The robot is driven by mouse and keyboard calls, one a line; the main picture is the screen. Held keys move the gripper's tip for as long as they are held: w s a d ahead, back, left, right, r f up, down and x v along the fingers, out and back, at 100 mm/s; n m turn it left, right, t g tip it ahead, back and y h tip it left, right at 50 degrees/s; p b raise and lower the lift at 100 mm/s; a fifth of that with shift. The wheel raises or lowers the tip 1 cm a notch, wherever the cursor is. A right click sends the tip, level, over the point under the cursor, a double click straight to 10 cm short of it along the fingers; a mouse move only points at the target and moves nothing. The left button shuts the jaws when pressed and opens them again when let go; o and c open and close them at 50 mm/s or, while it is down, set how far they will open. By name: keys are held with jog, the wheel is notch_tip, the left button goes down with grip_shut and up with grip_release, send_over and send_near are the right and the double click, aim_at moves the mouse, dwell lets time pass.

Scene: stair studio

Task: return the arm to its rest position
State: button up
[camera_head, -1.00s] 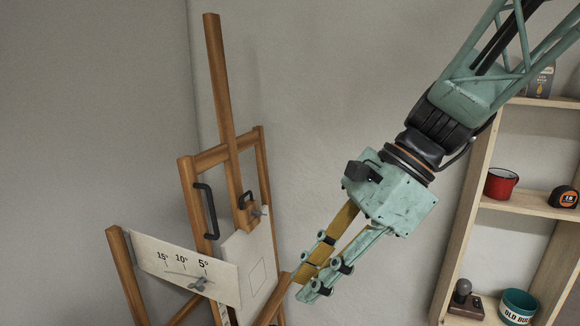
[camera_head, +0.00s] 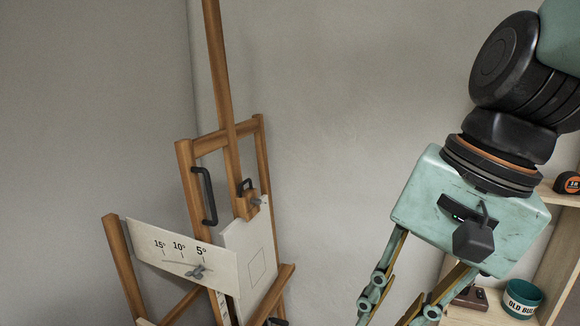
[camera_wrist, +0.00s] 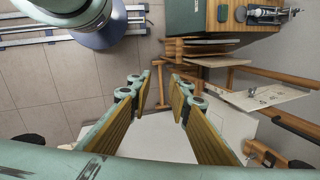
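My gripper (camera_head: 396,312) hangs at the lower right of the head view, its fingertips cut off by the bottom edge. In the wrist view my gripper (camera_wrist: 160,88) has its two wood-lined fingers apart, with floor and a pale surface showing between them. I see nothing held. In the head view the gripper is to the right of the wooden easel (camera_head: 228,135), with wall showing between them.
The easel carries a white angle plate (camera_head: 180,258) and a pale panel (camera_head: 252,262). A wooden shelf (camera_head: 565,255) behind my gripper holds a teal tin (camera_head: 521,298) and a tape measure (camera_head: 567,183).

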jog(key=s+d+f+n+t+h+b, duration=0.2)
jog(key=s+d+n+t+h+b, duration=0.1)
jog(key=s+d+n, duration=0.3)
jog(key=shift+d+n+b, duration=0.3)
jog(key=shift+d+n, duration=0.1)
jog(key=shift+d, duration=0.7)
jog(key=shift+w+a, duration=0.1)
jog(key=shift+a, duration=0.05)
